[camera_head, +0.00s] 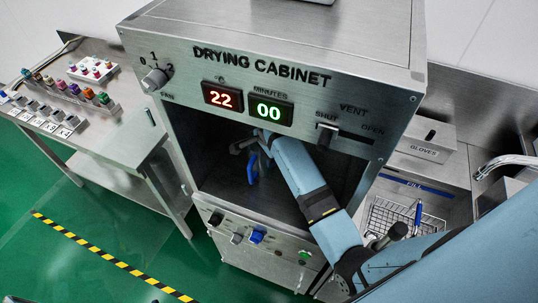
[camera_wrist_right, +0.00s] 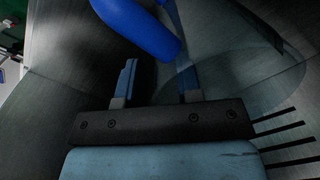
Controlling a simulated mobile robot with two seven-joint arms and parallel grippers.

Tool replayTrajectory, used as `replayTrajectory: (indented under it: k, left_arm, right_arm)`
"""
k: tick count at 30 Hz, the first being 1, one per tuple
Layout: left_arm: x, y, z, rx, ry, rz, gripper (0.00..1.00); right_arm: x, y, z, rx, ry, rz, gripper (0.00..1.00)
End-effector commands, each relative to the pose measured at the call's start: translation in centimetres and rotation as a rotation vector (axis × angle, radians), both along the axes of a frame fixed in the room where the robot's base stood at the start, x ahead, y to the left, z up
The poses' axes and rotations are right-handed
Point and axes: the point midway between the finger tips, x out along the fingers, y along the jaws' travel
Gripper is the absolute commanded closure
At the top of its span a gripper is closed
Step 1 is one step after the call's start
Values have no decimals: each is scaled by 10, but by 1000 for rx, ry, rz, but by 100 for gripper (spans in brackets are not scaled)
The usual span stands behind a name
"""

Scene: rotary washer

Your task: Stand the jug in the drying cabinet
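The drying cabinet (camera_head: 290,50) stands in the middle of the head view with its front open and its chamber dark. My right arm reaches into the chamber, with the right gripper (camera_head: 250,148) inside. The jug's blue handle (camera_head: 252,168) shows just below the gripper. In the right wrist view the handle (camera_wrist_right: 140,25) is large at the top, near the fingertips, and the clear jug body (camera_wrist_right: 245,70) is behind and to the right. The right gripper's fingers (camera_wrist_right: 155,80) are spread with a gap between them. The jug's base is hard to make out. My left gripper is not seen.
The cabinet front has a fan knob (camera_head: 154,80), red and green displays, and a vent slider (camera_head: 326,132). A steel table (camera_head: 115,135) with small coloured-capped items stands left. At right are a gloves box (camera_head: 425,138) and a wire basket (camera_head: 400,218). Striped tape marks the green floor.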

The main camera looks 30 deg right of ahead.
Motion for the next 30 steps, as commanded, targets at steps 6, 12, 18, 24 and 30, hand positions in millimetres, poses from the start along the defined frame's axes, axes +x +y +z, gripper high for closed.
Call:
replayTrajectory:
  k: [6,12,18,24,30]
  left_arm:
    - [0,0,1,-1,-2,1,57]
    - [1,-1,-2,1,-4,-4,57]
    - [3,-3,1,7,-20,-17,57]
    - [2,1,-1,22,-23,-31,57]
    - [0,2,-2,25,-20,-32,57]
  right_arm:
    - [0,0,1,0,0,0,68]
    - [0,0,19,1,-3,0,68]
    - [-1,0,54,0,-3,0,68]
    - [-2,0,75,1,-1,1,68]
    - [-3,0,79,0,0,1,68]
